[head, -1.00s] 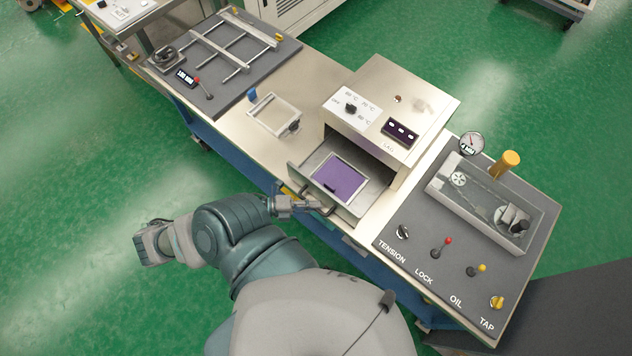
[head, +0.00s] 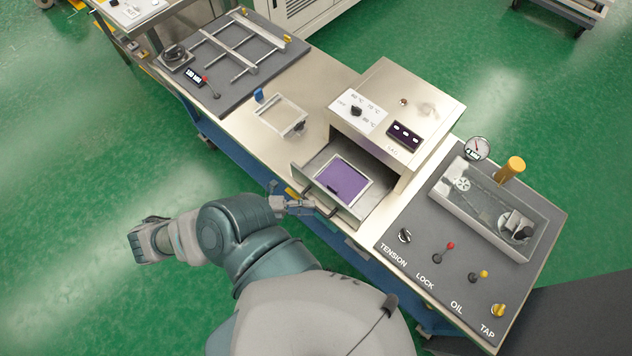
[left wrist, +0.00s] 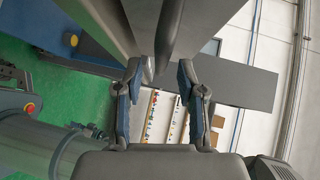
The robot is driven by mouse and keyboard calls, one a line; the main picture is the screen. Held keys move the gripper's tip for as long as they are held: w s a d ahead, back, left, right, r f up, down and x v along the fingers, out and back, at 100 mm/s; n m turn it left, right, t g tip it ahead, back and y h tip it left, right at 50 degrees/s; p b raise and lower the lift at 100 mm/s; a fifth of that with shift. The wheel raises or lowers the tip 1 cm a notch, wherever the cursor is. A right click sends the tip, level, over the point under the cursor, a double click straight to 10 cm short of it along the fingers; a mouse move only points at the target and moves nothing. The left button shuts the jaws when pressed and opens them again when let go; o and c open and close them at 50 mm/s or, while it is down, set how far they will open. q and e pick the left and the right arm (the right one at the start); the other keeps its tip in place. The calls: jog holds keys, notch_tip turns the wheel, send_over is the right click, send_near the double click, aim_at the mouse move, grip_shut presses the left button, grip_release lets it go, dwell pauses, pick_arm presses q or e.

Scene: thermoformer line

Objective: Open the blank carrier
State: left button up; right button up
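The blank carrier appears to be the grey drawer (head: 306,172) under the metal oven box, in the head view. It stands pulled out and holds a purple sheet (head: 340,181) in a pale frame. A dark bar handle (head: 326,191) is on its front. My left gripper (head: 312,206) is just in front of that handle. In the left wrist view, the two fingers of my left gripper (left wrist: 166,72) are parted, with a dark bar between or just beyond the tips. I cannot tell whether they touch it. My right gripper is not in view.
The oven box (head: 400,105) has a knob and a dark display. A clear-topped frame (head: 282,115) lies on the bench to its left. A control panel (head: 455,235) with levers, knobs and a gauge is at the right. Green floor is free at the left.

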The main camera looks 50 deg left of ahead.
pick_arm(q)
jog(key=v, duration=0.8)
jog(key=shift+s, duration=0.2)
jog(key=shift+a, duration=0.1)
